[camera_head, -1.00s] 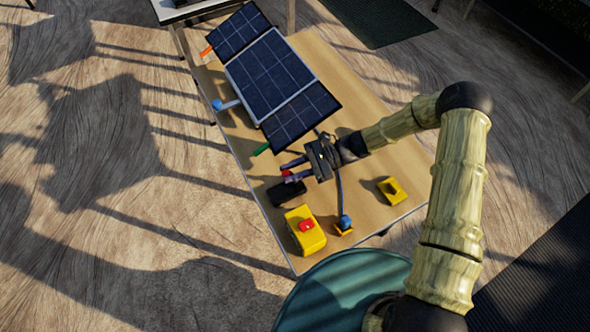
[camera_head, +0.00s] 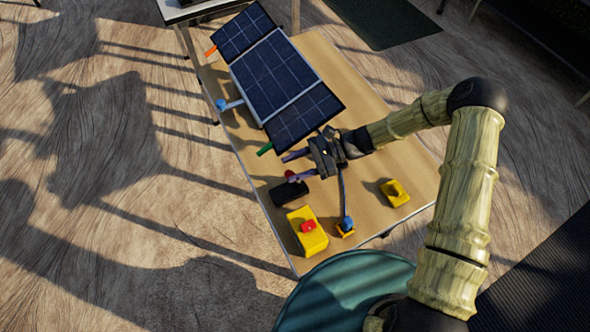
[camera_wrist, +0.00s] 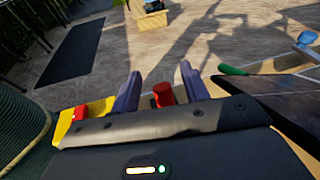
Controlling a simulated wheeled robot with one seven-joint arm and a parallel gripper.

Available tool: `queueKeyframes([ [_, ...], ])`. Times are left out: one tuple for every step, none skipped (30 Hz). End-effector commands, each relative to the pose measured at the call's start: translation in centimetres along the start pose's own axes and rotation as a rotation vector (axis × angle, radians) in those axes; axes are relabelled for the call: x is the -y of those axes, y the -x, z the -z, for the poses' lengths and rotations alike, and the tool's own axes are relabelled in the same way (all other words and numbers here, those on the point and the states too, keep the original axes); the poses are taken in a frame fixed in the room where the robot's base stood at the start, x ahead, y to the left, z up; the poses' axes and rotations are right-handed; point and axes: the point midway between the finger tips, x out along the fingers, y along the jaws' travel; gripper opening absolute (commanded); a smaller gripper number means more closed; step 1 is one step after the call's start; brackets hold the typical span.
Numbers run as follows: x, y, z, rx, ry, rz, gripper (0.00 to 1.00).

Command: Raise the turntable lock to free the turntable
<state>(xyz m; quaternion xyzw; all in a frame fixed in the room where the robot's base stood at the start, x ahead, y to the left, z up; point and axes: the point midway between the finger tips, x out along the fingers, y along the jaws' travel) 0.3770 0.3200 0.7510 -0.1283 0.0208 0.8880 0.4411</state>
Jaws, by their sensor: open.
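A black block (camera_head: 290,193) with a red knob (camera_head: 290,173) stands on the table, left of my gripper. No label shows which part is the turntable lock. My gripper (camera_head: 289,167) is open and empty, its two purple fingers pointing left toward the red knob. In the wrist view the red knob (camera_wrist: 163,95) appears between the open fingers (camera_wrist: 160,90), beyond the palm edge; I cannot tell if either finger touches it. The solar panel assembly (camera_head: 274,77), with three dark panels, stands just behind my gripper. Its mount under the panels is mostly hidden.
A yellow box (camera_head: 308,232) with a red button (camera_head: 308,226), a blue-knobbed lever (camera_head: 347,223) and a small yellow block (camera_head: 394,193) stand near the front. A green tab (camera_head: 265,149) sticks out at the near panel. The wooden table (camera_head: 372,120) is clear on the right.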

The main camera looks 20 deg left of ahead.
Motion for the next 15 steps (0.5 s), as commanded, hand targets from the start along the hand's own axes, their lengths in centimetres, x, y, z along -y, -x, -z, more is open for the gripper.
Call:
queueKeyframes([
  [0.1, 0.4, -1.1, -0.002, 0.002, 0.001, 0.45],
  [0.2, 0.5, -1.6, -0.002, 0.002, 0.001, 0.45],
  [0.2, 0.7, -2.4, -0.002, 0.002, 0.001, 0.45],
  [0.3, 0.8, -3.0, -0.002, 0.003, 0.001, 0.45],
  [0.3, 1.0, -3.5, -0.002, 0.003, 0.000, 0.45],
  [0.4, 1.2, -4.2, -0.003, 0.002, 0.001, 0.45],
  [0.4, 1.3, -4.7, -0.003, 0.002, 0.000, 0.45],
  [0.4, 1.4, -5.1, -0.003, 0.002, 0.000, 0.45],
  [0.5, 1.5, -5.6, -0.003, 0.002, 0.001, 0.45],
  [0.5, 1.6, -6.0, -0.003, 0.001, 0.001, 0.45],
  [0.5, 1.7, -6.2, -0.002, 0.000, 0.001, 0.45],
  [0.5, 1.7, -6.5, -0.002, 0.000, 0.001, 0.45],
  [0.6, 1.8, -6.7, -0.002, 0.000, 0.001, 0.45],
  [0.6, 1.8, -6.8, -0.002, -0.001, 0.001, 0.45],
  [0.6, 1.8, -6.8, -0.002, -0.001, 0.001, 0.45],
])
